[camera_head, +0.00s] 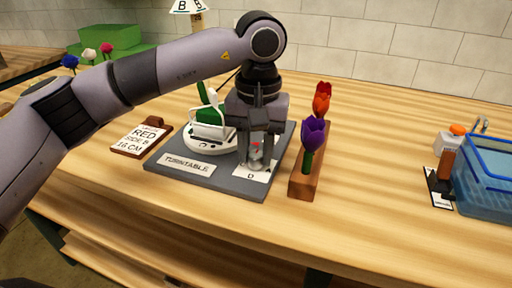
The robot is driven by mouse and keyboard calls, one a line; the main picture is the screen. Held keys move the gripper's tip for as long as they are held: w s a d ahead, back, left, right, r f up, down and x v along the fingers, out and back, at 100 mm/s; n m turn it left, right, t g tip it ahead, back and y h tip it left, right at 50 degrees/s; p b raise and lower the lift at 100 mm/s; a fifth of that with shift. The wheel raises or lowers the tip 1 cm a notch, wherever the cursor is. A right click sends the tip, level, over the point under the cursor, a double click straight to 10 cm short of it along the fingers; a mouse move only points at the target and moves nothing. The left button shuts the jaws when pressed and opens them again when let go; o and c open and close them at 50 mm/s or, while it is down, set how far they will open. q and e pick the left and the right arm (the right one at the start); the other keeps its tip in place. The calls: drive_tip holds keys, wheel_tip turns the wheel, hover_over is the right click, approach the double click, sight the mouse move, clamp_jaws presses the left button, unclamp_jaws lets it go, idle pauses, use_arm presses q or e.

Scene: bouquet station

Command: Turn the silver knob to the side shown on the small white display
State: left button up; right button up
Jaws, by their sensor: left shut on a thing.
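My left gripper (257,140) points straight down over the front right of the grey turntable base (190,188). Its fingers are closed around the silver knob (257,160), which is mostly hidden between them; a bit of red shows there. A white plate (250,177) under the knob shows the letter D at its front; its other marks are covered or too small to read. A small white card (138,140) in a brown holder left of the base reads RED, SIDE B, 16 CM. My right gripper is not in view.
A wooden block (305,186) with purple and red tulips stands close right. A blue basket (490,185) is far right.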

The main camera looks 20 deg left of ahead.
sight(257, 155)
use_arm(q)
drive_tip(key=o, duration=1)
drive_tip(key=shift+o, duration=0.2)
drive_tip(key=shift+r, duration=0.1)
wheel_tip(257, 155, up, 7)
drive_tip(key=shift+d+f, duration=0.1)
drive_tip(key=shift+f, duration=0.1)
drive_tip(key=shift+r, duration=0.25)
